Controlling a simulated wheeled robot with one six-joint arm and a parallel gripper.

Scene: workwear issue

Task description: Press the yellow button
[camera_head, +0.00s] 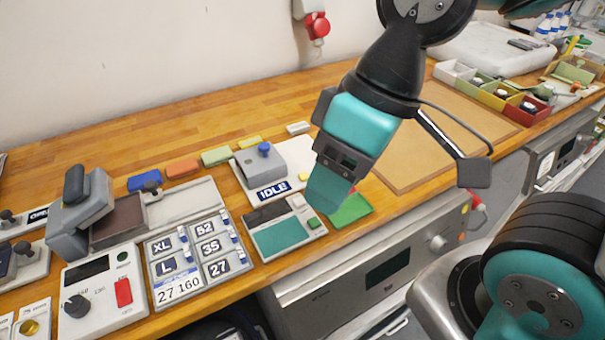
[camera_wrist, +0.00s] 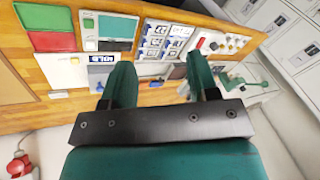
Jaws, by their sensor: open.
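A small yellow button (camera_head: 304,177) sits on a white plate with an IDLE display (camera_head: 272,191), beside a grey block with a blue knob (camera_head: 264,149). The button (camera_wrist: 75,60) also shows left of the fingers in the wrist view, near the IDLE display (camera_wrist: 101,58). My gripper (camera_head: 328,195) points down above the front of the bench, close to the button's right in the head view. Its teal fingers (camera_wrist: 160,78) stand apart with nothing between them. I see no contact with the button.
A teal-screen device (camera_head: 285,238) with white and green buttons lies in front of the plate. A green pad (camera_head: 350,210) lies to its right. A size-display panel (camera_head: 190,258) and a device with a red switch (camera_head: 123,291) stand left. A brown mat (camera_head: 430,140) is right.

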